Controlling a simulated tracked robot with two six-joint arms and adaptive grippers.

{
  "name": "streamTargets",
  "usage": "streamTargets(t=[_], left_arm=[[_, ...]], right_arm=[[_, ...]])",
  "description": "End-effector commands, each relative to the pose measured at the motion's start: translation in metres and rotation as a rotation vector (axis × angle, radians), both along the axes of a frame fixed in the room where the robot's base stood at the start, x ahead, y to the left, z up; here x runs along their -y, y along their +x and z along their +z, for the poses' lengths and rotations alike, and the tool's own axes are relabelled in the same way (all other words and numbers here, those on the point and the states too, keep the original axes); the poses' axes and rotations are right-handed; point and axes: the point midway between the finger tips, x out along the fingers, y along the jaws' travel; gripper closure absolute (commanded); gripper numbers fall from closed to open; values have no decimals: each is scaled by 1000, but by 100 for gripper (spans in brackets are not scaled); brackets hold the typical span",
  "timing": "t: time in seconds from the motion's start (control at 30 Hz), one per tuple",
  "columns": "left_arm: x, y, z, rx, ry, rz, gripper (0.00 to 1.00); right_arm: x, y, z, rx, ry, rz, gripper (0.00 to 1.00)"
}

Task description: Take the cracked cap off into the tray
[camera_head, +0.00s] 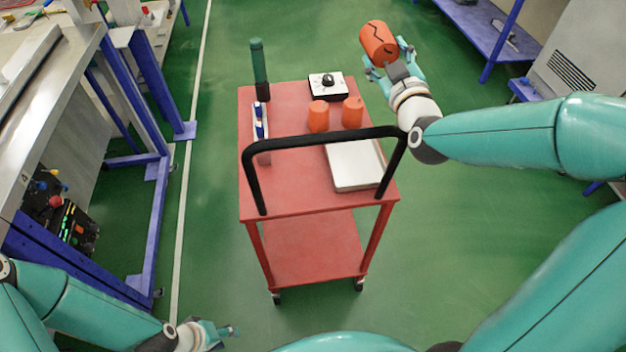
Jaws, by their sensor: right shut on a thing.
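The cracked cap (377,38) is orange with a black zigzag line on its side. My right gripper (388,56) is shut on it and holds it in the air beyond the cart's far right corner, apart from the cart. The tray (352,184) is white and shallow and lies on the right near part of the cart top, partly behind the black handle; the visible part is empty. Two plain orange caps (318,117) (352,112) stand on the cart beyond the tray. My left gripper (226,331) is low at the bottom left, empty, its finger opening unclear.
The red cart (290,190) has a black handle (318,138) arching over its near side. A white box with a black knob (328,90), a dark green cylinder (258,65) and a small rack with blue-topped items (260,128) stand on it. Blue-framed benches (150,90) are left.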

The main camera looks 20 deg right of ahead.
Motion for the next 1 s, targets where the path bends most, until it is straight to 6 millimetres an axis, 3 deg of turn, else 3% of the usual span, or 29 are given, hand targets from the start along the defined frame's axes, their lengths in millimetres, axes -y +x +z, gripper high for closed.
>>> streamTargets(t=[0.07, 0.1, 0.27, 0.67, 1.0], left_arm=[[0, 0, 0, 0, 0, 0, 60], [0, 0, 0, 0, 0, 0, 60], [0, 0, 0, 0, 0, 0, 60], [0, 0, 1, 0, 0, 0, 60], [0, 0, 1, 0, 0, 0, 60]], right_arm=[[0, 0, 0, 0, 0, 0, 76], [0, 0, 0, 0, 0, 0, 35], [0, 0, 0, 0, 0, -1, 11], [0, -5, 0, -2, 0, -1, 11], [-12, -52, 0, -1, -1, -1, 11]])
